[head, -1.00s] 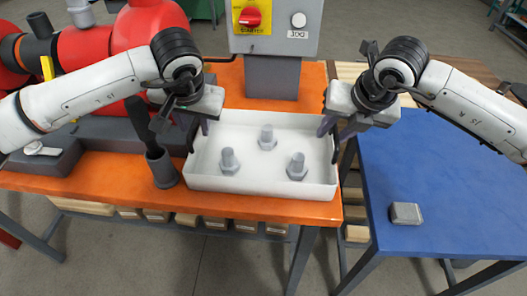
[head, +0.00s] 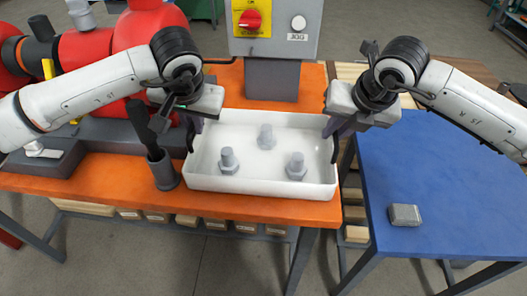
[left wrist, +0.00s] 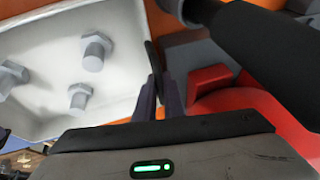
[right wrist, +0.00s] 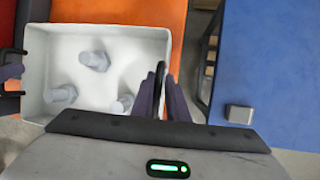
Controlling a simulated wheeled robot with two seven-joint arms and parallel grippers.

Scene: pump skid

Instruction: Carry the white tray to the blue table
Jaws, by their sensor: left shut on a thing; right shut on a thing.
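The white tray (head: 262,186) is at the right end of the orange table (head: 90,180), with three grey bolts (head: 265,137) standing in it. My left gripper (head: 194,130) is shut on the tray's left side, at a dark handle. My right gripper (head: 333,132) is shut on the tray's right side in the same way. The wrist views show the fingers closed at the tray's edge, left (left wrist: 158,95) and right (right wrist: 162,92). I cannot tell whether the tray's base touches the tabletop. The blue table (head: 450,180) stands to the right.
A grey metal block (head: 405,215) lies on the blue table near its front left; the rest of its visible top is clear. A dark cup with a black-handled tool (head: 163,170) stands close left of the tray. A control box (head: 273,35) stands behind. A gap separates the tables.

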